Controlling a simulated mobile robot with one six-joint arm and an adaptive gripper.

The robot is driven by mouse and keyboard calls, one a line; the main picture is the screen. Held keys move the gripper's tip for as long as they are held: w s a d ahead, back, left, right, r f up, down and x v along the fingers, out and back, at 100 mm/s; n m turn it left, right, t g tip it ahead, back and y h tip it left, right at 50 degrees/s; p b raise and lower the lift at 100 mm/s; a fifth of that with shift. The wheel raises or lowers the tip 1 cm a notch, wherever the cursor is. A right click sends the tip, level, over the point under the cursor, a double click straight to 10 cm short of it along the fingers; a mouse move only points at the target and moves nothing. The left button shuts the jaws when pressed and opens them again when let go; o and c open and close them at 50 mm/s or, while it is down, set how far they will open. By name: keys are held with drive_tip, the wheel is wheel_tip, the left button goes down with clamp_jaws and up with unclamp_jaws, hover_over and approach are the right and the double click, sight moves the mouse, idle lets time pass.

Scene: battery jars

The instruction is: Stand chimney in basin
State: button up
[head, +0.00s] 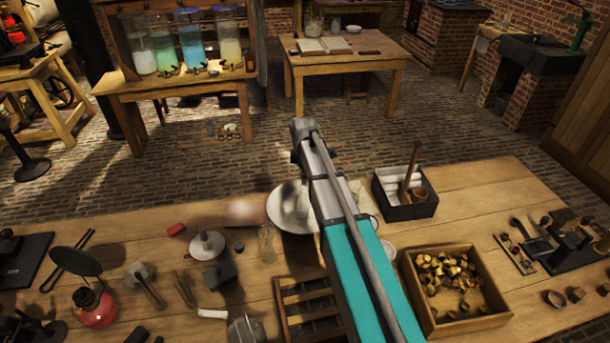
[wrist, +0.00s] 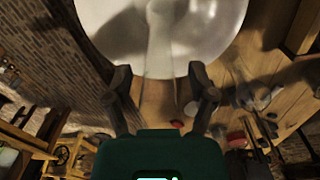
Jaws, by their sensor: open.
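The white round basin (head: 285,208) stands on the wooden bench in the head view, partly hidden behind my arm. In the wrist view the basin (wrist: 215,25) fills the top. A pale, see-through tapered shape, seemingly the glass chimney (wrist: 160,45), shows against the basin, its near end between my fingers. It seems to stand in the basin, but its foot is hard to make out. My gripper (wrist: 163,85) is open, with a finger on either side of that shape and gaps visible. The gripper is hidden in the head view.
Left of the basin are a small clear glass vessel (head: 266,243) and a white lidded dish (head: 207,245). Right of it stand a dark box with a pestle (head: 405,205) and a wooden tray of brass pieces (head: 450,325). A slatted wooden rack (head: 290,300) lies nearer.

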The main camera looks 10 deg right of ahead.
drive_tip(key=shift+s+r+p, duration=0.1)
drive_tip(key=shift+r+p, duration=5.15)
drive_tip(key=shift+r, duration=0.25)
drive_tip(key=shift+s, duration=0.1)
drive_tip(key=s+m, duration=1.6)
drive_tip(key=s, duration=0.8)
drive_tip(key=shift+d, duration=0.2)
drive_tip(key=shift+w, duration=0.1)
wheel_tip(320, 180, down, 8)
drive_tip(key=b, duration=0.7)
drive_tip(key=shift+r+b, duration=0.15)
drive_tip(key=shift+b, duration=0.25)
